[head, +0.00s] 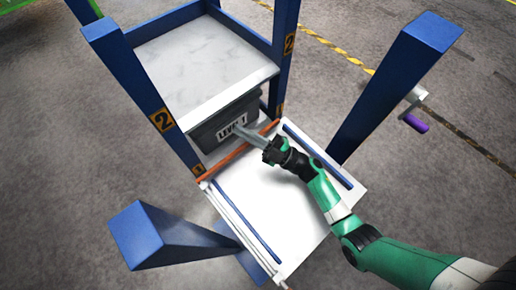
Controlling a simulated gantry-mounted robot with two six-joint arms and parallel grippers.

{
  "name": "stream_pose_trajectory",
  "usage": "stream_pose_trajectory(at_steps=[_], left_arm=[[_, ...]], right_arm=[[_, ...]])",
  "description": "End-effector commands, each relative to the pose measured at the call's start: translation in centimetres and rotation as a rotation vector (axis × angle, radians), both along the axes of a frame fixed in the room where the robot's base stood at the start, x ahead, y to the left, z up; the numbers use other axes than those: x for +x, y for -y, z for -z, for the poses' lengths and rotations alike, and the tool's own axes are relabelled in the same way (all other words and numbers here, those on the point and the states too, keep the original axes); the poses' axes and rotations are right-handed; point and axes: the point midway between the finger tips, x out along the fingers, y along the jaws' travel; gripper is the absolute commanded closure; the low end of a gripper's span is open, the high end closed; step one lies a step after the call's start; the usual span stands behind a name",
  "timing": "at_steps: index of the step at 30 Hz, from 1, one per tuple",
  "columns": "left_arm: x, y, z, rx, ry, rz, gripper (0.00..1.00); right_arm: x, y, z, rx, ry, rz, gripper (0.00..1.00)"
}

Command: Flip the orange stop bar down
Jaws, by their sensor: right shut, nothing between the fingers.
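The orange stop bar (223,160) runs across the far end of the white platform, in front of a dark grey block (225,124) with raised lettering. My right gripper (238,131) is shut with nothing between its fingers. It reaches in from the lower right over the middle of the bar, and its tips are close to the block's front face. In this view the gripper covers part of the bar. I cannot tell whether the fingers touch the bar or the block. My left gripper is not in view.
The white platform (257,205) has blue side rails (248,222) and is otherwise bare. Blue posts (139,85) stand around it, some marked "2". A marble-like white shelf (205,62) sits above the block. A purple-handled crank (415,123) is on the right post.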

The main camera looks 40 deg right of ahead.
Motion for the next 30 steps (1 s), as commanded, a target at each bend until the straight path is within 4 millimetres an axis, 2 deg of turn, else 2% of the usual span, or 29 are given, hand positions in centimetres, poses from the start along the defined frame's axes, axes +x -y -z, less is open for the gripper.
stream_pose_trajectory(at_steps=[1,9,15,21,30], left_arm=[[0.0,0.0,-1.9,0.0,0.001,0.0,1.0],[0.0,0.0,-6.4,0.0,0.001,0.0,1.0],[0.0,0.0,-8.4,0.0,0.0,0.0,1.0],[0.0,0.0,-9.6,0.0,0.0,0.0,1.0],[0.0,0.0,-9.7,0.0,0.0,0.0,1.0]], right_arm=[[-0.6,-0.3,-1.9,0.001,0.0,0.0,1.0],[-4.7,-2.0,-7.1,0.0,-0.001,-0.001,1.0],[-8.9,-3.8,-8.7,0.0,-0.003,-0.001,1.0],[-11.9,-5.0,-9.9,0.001,-0.003,0.0,1.0],[-12.9,-5.5,-10.2,0.0,-0.001,0.001,1.0]])
